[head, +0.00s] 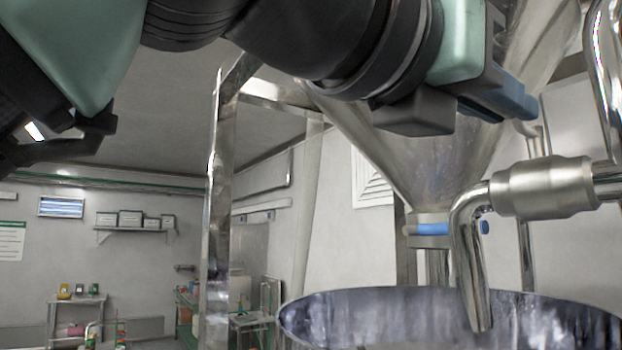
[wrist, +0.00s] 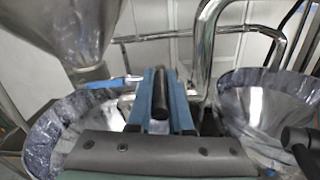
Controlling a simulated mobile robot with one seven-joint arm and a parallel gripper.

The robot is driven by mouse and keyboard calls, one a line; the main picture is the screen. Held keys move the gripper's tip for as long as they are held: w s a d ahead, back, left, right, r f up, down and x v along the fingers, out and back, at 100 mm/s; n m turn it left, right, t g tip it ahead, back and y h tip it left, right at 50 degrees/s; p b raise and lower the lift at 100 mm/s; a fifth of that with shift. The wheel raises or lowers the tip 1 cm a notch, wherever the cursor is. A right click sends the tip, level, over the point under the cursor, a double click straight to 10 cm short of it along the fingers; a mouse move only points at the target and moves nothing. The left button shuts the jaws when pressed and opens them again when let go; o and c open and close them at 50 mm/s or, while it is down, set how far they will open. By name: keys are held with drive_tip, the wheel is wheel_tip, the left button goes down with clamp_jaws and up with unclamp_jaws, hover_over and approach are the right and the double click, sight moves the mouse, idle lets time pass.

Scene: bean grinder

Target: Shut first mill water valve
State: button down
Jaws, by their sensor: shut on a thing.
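My gripper (wrist: 161,80) is shut on a dark rod-like handle (wrist: 160,104), seen between its blue fingers in the wrist view. It appears to be the water valve's handle, but its joint to the pipe is hidden, so I cannot tell how far it is turned. In the head view my gripper (head: 518,100) is at the upper right, above a steel water pipe with a thick fitting (head: 545,187). The pipe's spout bends down into a round steel mill basin (head: 330,305). The handle is hidden there by my gripper.
A steel hopper cone (head: 425,150) with a blue-handled valve (head: 432,229) hangs over the basin. In the wrist view, a second basin (wrist: 262,110) and another dark handle (wrist: 302,150) are at the right. A steel upright (head: 217,200) stands left of the hopper.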

drive_tip(key=shift+r, duration=0.1)
idle(0.3)
drive_tip(key=c, duration=0.8)
unclamp_jaws()
drive_tip(key=shift+c, duration=0.2)
